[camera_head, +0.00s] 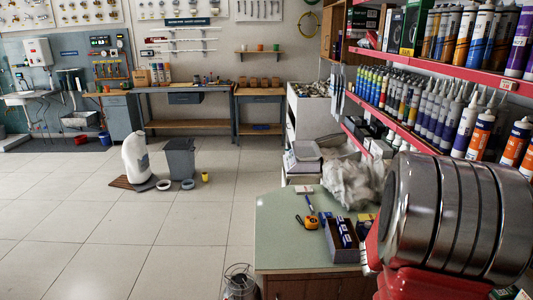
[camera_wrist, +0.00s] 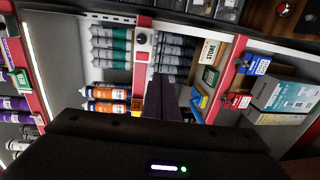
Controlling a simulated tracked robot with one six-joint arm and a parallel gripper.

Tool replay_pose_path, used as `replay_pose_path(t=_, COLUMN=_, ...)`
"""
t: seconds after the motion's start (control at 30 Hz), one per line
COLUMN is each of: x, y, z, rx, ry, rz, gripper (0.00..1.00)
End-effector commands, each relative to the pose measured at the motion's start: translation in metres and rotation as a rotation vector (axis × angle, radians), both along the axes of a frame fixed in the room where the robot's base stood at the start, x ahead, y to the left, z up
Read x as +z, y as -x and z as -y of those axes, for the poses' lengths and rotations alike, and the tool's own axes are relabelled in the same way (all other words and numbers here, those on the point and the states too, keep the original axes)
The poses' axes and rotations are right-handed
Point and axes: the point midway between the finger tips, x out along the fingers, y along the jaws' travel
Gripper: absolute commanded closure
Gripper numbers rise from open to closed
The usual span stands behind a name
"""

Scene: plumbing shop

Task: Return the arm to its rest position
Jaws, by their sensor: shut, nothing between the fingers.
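My gripper (camera_wrist: 166,98) shows in the wrist view as dark fingers pointing up from the dark wrist body at the bottom. The fingers are together, with nothing held between them. Behind them are shelves of tubes and boxes, seen sideways. The gripper does not show in the head view. I cannot tell how far the fingers are from the shelf goods.
Red-edged shelves (camera_head: 426,145) packed with sealant tubes line the right side. A green-topped counter (camera_head: 285,235) holds a tape measure (camera_head: 307,222) and an open box (camera_head: 342,240). A grey bin (camera_head: 179,158) stands on the tiles. The left floor (camera_head: 75,230) is clear.

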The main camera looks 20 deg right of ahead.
Motion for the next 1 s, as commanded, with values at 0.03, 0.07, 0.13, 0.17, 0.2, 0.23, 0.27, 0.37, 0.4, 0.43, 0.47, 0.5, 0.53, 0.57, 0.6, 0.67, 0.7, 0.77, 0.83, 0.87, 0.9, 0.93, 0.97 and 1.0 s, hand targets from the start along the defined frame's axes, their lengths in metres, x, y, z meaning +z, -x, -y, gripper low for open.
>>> replay_pose_path(t=0.03, x=0.0, y=0.0, z=0.0, rx=0.0, ry=0.0, rz=0.0, gripper=1.0)
replay_pose_path(t=0.07, x=0.0, y=0.0, z=0.0, rx=0.0, ry=0.0, rz=0.0, gripper=1.0)
replay_pose_path(t=0.13, x=0.0, y=0.0, z=0.0, rx=0.001, ry=-0.002, rz=-0.005, gripper=1.0)
replay_pose_path(t=0.17, x=0.0, y=0.0, z=0.0, rx=0.001, ry=-0.004, rz=-0.01, gripper=1.0)
replay_pose_path(t=0.2, x=0.0, y=0.0, z=0.0, rx=0.002, ry=-0.009, rz=-0.019, gripper=1.0)
replay_pose_path(t=0.23, x=-0.001, y=0.0, z=0.0, rx=0.006, ry=-0.014, rz=-0.028, gripper=1.0)
replay_pose_path(t=0.27, x=-0.001, y=0.0, z=0.0, rx=0.007, ry=-0.024, rz=-0.04, gripper=1.0)
replay_pose_path(t=0.37, x=-0.011, y=0.005, z=-0.004, rx=-0.011, ry=-0.084, rz=-0.077, gripper=1.0)
replay_pose_path(t=0.4, x=-0.018, y=0.01, z=-0.008, rx=-0.028, ry=-0.119, rz=-0.09, gripper=1.0)
replay_pose_path(t=0.43, x=-0.024, y=0.014, z=-0.011, rx=-0.041, ry=-0.147, rz=-0.097, gripper=1.0)
replay_pose_path(t=0.47, x=-0.03, y=0.018, z=-0.015, rx=-0.056, ry=-0.178, rz=-0.103, gripper=1.0)
replay_pose_path(t=0.5, x=-0.039, y=0.025, z=-0.021, rx=-0.077, ry=-0.22, rz=-0.11, gripper=1.0)
replay_pose_path(t=0.53, x=-0.044, y=0.029, z=-0.026, rx=-0.093, ry=-0.249, rz=-0.111, gripper=1.0)
replay_pose_path(t=0.57, x=-0.048, y=0.033, z=-0.031, rx=-0.109, ry=-0.28, rz=-0.111, gripper=1.0)
replay_pose_path(t=0.6, x=-0.053, y=0.039, z=-0.039, rx=-0.129, ry=-0.319, rz=-0.106, gripper=1.0)
replay_pose_path(t=0.67, x=-0.06, y=0.044, z=-0.052, rx=-0.153, ry=-0.376, rz=-0.094, gripper=1.0)
replay_pose_path(t=0.7, x=-0.064, y=0.045, z=-0.061, rx=-0.163, ry=-0.413, rz=-0.082, gripper=1.0)
replay_pose_path(t=0.77, x=-0.069, y=0.046, z=-0.076, rx=-0.176, ry=-0.467, rz=-0.062, gripper=1.0)
replay_pose_path(t=0.83, x=-0.073, y=0.043, z=-0.094, rx=-0.181, ry=-0.528, rz=-0.032, gripper=1.0)
replay_pose_path(t=0.87, x=-0.074, y=0.042, z=-0.102, rx=-0.183, ry=-0.553, rz=-0.019, gripper=1.0)
replay_pose_path(t=0.9, x=-0.076, y=0.038, z=-0.113, rx=-0.18, ry=-0.585, rz=0.0, gripper=1.0)
replay_pose_path(t=0.93, x=-0.078, y=0.036, z=-0.121, rx=-0.178, ry=-0.61, rz=0.017, gripper=1.0)
replay_pose_path(t=0.97, x=-0.079, y=0.033, z=-0.129, rx=-0.173, ry=-0.634, rz=0.032, gripper=1.0)
replay_pose_path(t=1.0, x=-0.08, y=0.028, z=-0.141, rx=-0.166, ry=-0.665, rz=0.054, gripper=1.0)
